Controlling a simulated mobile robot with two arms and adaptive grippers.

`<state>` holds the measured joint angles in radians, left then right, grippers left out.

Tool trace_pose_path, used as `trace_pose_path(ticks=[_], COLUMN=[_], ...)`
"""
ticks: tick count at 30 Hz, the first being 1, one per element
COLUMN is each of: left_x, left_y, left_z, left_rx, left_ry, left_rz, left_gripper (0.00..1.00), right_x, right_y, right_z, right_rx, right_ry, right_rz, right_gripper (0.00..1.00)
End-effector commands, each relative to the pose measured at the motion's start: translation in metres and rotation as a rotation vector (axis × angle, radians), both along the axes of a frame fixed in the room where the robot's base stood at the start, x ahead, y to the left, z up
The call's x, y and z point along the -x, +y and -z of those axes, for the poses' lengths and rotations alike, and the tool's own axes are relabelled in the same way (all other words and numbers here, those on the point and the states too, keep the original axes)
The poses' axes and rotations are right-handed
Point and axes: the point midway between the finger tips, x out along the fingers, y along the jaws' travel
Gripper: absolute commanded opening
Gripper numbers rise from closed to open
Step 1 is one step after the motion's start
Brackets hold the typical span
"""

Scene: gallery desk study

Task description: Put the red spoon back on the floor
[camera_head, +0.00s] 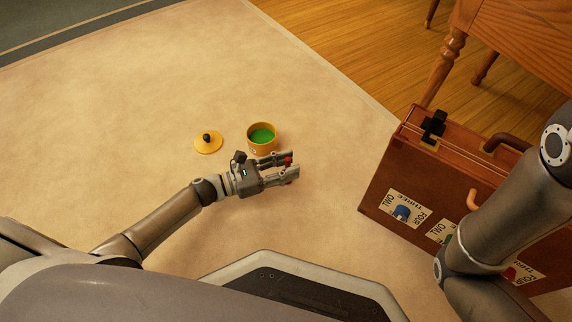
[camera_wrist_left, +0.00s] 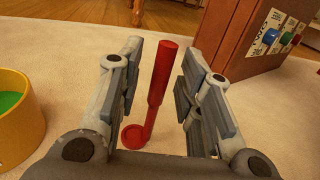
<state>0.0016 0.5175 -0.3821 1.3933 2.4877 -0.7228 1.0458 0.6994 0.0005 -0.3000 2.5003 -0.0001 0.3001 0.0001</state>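The red spoon (camera_wrist_left: 157,90) shows in the left wrist view between the two fingers of my left gripper (camera_wrist_left: 160,88). Its thick handle points up in the picture and its round bowl is at the lower end. Gaps show between the spoon and both fingers. I cannot tell whether the spoon touches the rug. In the head view my left gripper (camera_head: 291,165) is open low over the rug, and only small red bits of the spoon show at its fingertips. My right arm enters at the right; its gripper is out of view.
A yellow pot (camera_head: 262,146), green inside, stands just beyond my left gripper. Its yellow lid (camera_head: 208,144) with a black knob lies left of it. A wooden table (camera_head: 520,40) is behind. The pale rug (camera_head: 130,120) is clear at left.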

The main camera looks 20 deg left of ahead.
Motion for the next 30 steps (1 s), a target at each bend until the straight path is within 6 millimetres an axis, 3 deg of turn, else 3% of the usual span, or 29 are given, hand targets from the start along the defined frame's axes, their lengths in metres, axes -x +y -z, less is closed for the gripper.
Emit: trace_pose_path(ticks=[8, 21, 30], left_x=[0.005, 0.055, 0.074], left_y=[0.006, 0.070, 0.093], left_z=[-0.005, -0.007, -0.004], left_rx=[0.000, 0.000, 0.000], left_ry=[0.004, 0.005, 0.001], left_rz=[-0.001, -0.003, 0.000], left_gripper=[0.34, 0.34, 0.34], right_x=[0.000, 0.000, 0.000], right_y=[0.000, 0.000, 0.000], right_z=[-0.007, -0.053, -0.063], right_rx=[0.000, 0.001, 0.001], right_ry=[0.000, -0.001, -0.001], right_rz=[0.000, 0.000, 0.000], right_gripper=[0.40, 0.40, 0.40])
